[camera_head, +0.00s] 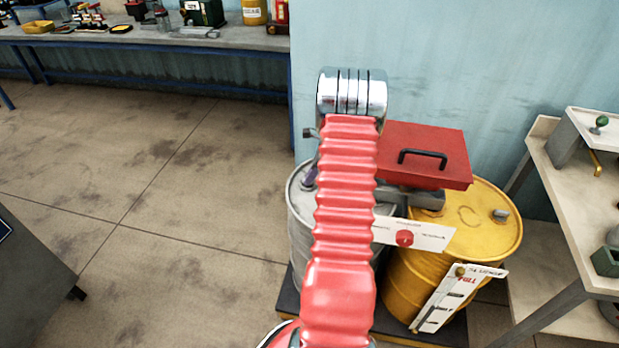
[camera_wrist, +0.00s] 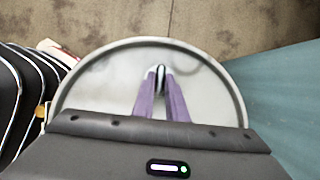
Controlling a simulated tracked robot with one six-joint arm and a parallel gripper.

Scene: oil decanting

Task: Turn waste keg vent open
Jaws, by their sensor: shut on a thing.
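A pale grey keg (camera_head: 299,210) stands behind my red arm in the head view, partly hidden by it. Its round lid (camera_wrist: 100,85) fills the middle of the wrist view. My gripper (camera_wrist: 160,76) is over this lid, with its purple fingers close together on a small dark vent piece (camera_wrist: 160,72). The fingers hide much of the vent, so I cannot tell how far it is turned. In the head view my gripper (camera_head: 310,176) shows only as a bit of purple beside my arm.
A yellow drum (camera_head: 425,270) stands right of the grey keg, with a gauge board (camera_head: 452,297) marked FULL. A red box (camera_head: 425,152) with a black handle and a white panel with a red knob (camera_head: 404,238) are close by. A bench (camera_head: 590,185) stands at right.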

